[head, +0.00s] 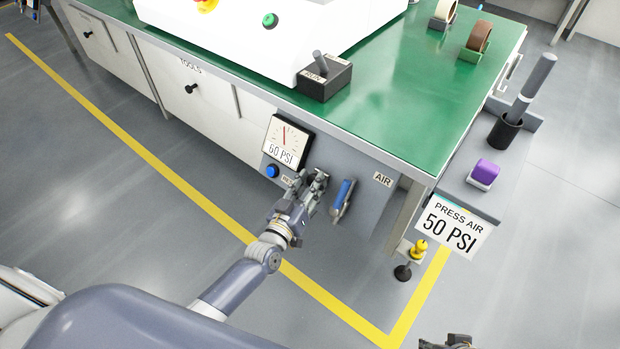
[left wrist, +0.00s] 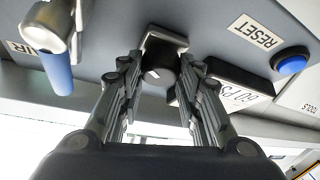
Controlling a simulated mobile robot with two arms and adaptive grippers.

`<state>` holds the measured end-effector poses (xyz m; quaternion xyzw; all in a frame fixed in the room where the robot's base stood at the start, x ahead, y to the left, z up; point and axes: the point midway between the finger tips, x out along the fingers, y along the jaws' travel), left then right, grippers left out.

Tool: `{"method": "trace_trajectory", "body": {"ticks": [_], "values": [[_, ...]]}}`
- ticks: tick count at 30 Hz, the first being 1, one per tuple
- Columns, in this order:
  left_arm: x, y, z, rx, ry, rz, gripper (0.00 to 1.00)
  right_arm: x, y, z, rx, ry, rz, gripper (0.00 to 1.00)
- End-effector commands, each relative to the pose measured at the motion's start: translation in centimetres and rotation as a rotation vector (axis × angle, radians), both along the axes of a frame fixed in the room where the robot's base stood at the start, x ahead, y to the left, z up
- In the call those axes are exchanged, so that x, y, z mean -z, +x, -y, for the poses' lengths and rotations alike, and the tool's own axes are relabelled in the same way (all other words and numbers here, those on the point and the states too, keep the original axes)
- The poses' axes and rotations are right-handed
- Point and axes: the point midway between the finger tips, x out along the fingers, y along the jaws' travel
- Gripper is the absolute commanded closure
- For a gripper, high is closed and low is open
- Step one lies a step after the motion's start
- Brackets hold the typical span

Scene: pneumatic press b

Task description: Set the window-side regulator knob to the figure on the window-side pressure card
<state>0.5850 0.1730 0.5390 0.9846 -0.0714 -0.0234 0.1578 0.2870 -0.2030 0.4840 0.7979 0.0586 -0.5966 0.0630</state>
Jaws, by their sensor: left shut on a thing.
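The dark regulator knob (left wrist: 158,74) sits on the grey panel under the green bench, and the left wrist view shows it between my left fingers. My left gripper (head: 316,183) is shut on it and hides it in the head view. The gauge (head: 284,140) above the gripper has a red needle near upright and a "60 PSI" readout; part of it shows in the left wrist view (left wrist: 240,90). A white card (head: 452,226) at the bench's right corner reads "PRESS AIR 50 PSI". My right gripper (head: 448,343) barely shows at the bottom edge; its fingers are unclear.
A blue-handled lever (head: 342,197) stands right of my left gripper, beside the "AIR" label. A blue reset button (head: 272,171) lies left of it. A yellow-topped item (head: 418,249) is by the bench leg. The floor in front is clear.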

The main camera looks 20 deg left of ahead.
Motion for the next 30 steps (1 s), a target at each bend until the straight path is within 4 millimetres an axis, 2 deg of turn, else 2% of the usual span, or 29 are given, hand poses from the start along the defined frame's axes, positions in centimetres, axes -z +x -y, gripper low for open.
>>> {"method": "trace_trajectory", "body": {"ticks": [6, 13, 21, 30], "values": [[-0.3, 0.0, 0.1, -0.053, -0.079, -0.030, 0.91, 4.7, 0.2, -0.2, -0.004, -0.001, -0.029, 0.63], [-0.2, 0.0, 0.1, -0.091, -0.136, -0.050, 0.91, 8.2, -0.1, -0.2, -0.008, -0.002, -0.045, 0.63], [-0.1, 0.0, 0.0, -0.110, -0.163, -0.060, 0.91, 9.9, -0.5, -0.2, -0.010, -0.003, -0.052, 0.63], [0.0, 0.0, 0.0, -0.113, -0.167, -0.060, 0.91, 10.1, -0.5, -0.2, -0.010, -0.003, -0.053, 0.63]]}}
